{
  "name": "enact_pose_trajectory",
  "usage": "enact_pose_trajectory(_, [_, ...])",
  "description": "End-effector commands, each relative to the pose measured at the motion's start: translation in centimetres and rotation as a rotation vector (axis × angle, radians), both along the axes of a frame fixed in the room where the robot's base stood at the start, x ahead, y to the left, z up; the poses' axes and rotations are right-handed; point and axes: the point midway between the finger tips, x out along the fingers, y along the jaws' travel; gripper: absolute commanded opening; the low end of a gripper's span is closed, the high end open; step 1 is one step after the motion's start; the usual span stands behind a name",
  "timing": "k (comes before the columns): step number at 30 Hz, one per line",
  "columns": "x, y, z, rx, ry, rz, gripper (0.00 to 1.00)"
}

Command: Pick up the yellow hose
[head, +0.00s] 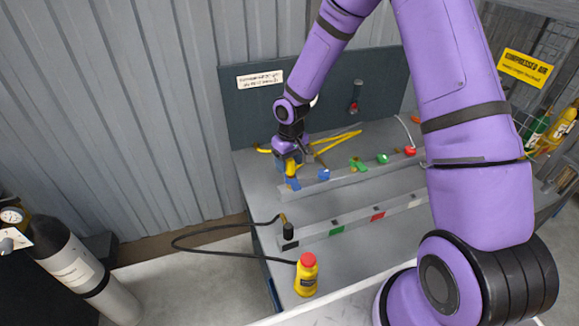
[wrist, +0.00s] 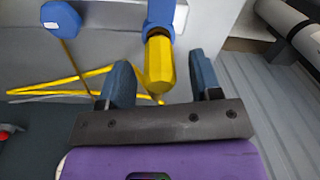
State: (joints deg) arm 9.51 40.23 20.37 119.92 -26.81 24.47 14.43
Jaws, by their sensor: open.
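The yellow hose (head: 338,141) lies in a thin loop on the grey bench, behind the rail of coloured fittings. In the wrist view its thin yellow lines (wrist: 62,84) run to the left behind my fingers. A thick yellow end piece (wrist: 159,64) meets a blue fitting (wrist: 160,14) on the rail; it also shows in the head view (head: 291,168). My gripper (head: 290,150) is above this end piece. In the wrist view my open gripper (wrist: 162,82) has one finger on each side of the yellow piece, with gaps visible on both sides.
The rail carries blue (head: 324,175), green (head: 358,164) and red (head: 410,151) fittings close to my gripper. A nearer rail (head: 345,226) has coloured labels. A dark panel (head: 250,105) rises behind.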

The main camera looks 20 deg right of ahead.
Motion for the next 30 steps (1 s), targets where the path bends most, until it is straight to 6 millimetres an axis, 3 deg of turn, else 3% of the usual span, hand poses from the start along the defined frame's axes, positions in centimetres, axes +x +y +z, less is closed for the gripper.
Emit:
enact_pose_trajectory(4, [-0.02, 0.07, -1.10, 0.000, 0.000, 0.000, 0.58])
enact_pose_trajectory(11, [0.00, 0.06, -1.16, 0.000, -0.001, 0.000, 0.58])
enact_pose_trajectory(18, [0.00, 0.05, -1.14, 0.000, -0.001, 0.000, 0.06])
enact_pose_trajectory(21, [0.01, 0.05, -1.13, 0.000, -0.001, 0.000, 0.00])
enact_pose_trajectory(30, [0.02, 0.03, -0.75, -0.001, -0.001, -0.001, 0.00])
